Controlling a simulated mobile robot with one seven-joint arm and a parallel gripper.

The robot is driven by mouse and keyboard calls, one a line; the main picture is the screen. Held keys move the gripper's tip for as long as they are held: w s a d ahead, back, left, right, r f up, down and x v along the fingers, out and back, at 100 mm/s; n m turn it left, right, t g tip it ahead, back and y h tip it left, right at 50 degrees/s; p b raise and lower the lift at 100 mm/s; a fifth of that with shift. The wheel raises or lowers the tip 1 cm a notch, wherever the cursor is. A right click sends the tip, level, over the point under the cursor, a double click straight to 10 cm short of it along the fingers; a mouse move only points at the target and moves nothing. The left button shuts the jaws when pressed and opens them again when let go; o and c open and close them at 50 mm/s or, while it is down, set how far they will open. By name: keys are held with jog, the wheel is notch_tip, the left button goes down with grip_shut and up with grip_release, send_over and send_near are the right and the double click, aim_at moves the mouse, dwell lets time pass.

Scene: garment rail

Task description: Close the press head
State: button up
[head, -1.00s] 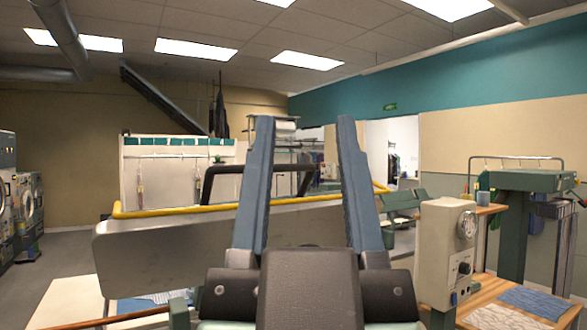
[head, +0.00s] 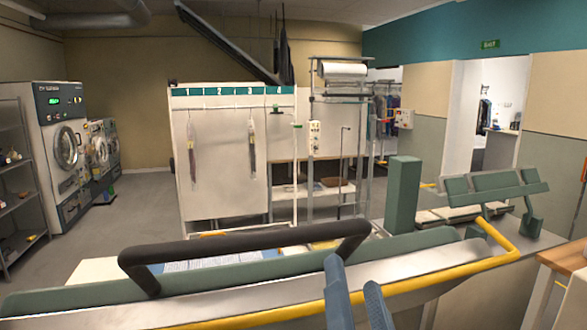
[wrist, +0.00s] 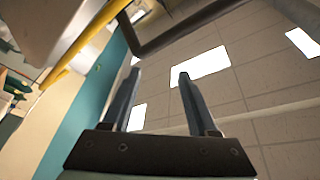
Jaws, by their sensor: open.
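The press head (head: 420,285) stretches across the bottom of the head view, a long grey shell with a green layer along its far edge. A yellow rail (head: 300,312) runs along it and a black bar handle (head: 215,246) arches above it. My gripper (head: 352,272) is open and empty at the bottom centre, its two blue-grey fingers in front of the yellow rail and right of the handle's middle. In the wrist view the fingers (wrist: 160,76) are apart with ceiling between them. The handle (wrist: 170,38) passes beyond the fingertips, and the rail (wrist: 88,42) lies left. The press's lower part is hidden.
A green post (head: 403,195) and a smaller green press (head: 492,190) stand behind to the right. A numbered hanging rack (head: 230,150) is at the back. Washers (head: 62,150) and a shelf (head: 15,190) line the left, with open floor before them.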

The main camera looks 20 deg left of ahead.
jog(key=s+a+m+g+y+p, duration=0.2)
jog(key=m+p, duration=0.1)
jog(key=p, duration=0.2)
jog(key=m+g+y+b, duration=0.2)
jog(key=m+g+b, duration=0.1)
jog(key=b, duration=0.2)
send_near(265, 246)
jog(key=x, duration=1.1)
jog(key=shift+w+a+p, duration=0.1)
jog(key=shift+p, duration=0.2)
grip_shut()
dwell(0.9)
